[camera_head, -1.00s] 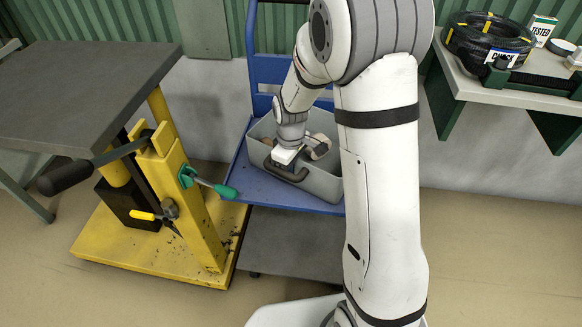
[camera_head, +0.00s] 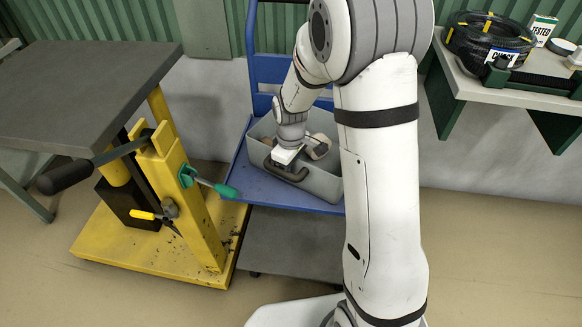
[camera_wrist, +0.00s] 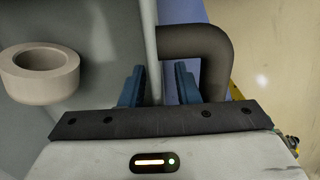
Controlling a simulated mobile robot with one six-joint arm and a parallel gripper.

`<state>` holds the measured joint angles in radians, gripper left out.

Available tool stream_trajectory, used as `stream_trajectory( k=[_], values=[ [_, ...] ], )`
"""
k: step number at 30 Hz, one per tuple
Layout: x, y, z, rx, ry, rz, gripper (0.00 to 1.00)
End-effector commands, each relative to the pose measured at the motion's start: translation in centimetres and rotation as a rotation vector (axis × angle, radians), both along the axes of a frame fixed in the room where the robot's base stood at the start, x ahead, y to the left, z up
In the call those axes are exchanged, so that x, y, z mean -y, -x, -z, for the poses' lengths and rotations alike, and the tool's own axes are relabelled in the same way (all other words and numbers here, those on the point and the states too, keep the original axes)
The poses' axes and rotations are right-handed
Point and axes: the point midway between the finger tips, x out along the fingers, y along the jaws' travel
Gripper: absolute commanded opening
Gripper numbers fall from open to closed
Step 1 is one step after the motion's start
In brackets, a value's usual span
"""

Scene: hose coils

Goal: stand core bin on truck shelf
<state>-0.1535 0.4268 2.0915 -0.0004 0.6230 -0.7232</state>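The grey bin (camera_head: 322,183) stands upright on the blue truck shelf (camera_head: 240,180). A dark handle (camera_head: 290,175) sticks out from its near wall. My gripper (camera_head: 284,165) is down at that wall, pointing downward. In the wrist view, the blue fingers of my gripper (camera_wrist: 158,85) are apart, with the bin's rim (camera_wrist: 150,35) between them. The right finger is beside the dark handle (camera_wrist: 205,45), with a gap to the rim. The left finger is close to the rim; contact is unclear. A beige ring-shaped core (camera_wrist: 40,72) is inside the bin.
A yellow stand (camera_head: 185,205) with a dark table top (camera_head: 80,95) is at the left. Its green-handled lever (camera_head: 225,190) reaches close to the truck shelf. A wall shelf (camera_head: 480,92) with black hose coils (camera_head: 488,38) is at the right. Floor at the right is clear.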

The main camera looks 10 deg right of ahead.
Motion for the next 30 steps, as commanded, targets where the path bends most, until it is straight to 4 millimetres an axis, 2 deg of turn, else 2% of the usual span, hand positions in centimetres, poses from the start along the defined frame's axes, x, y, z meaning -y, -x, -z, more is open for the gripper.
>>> stream_trajectory(
  k=[8, 30],
  values=[
    [0.0, 0.0, -0.5, 0.001, 0.0, 0.0, 0.3],
    [0.1, -0.1, -3.5, 0.001, 0.0, 0.001, 0.3]
  ],
)
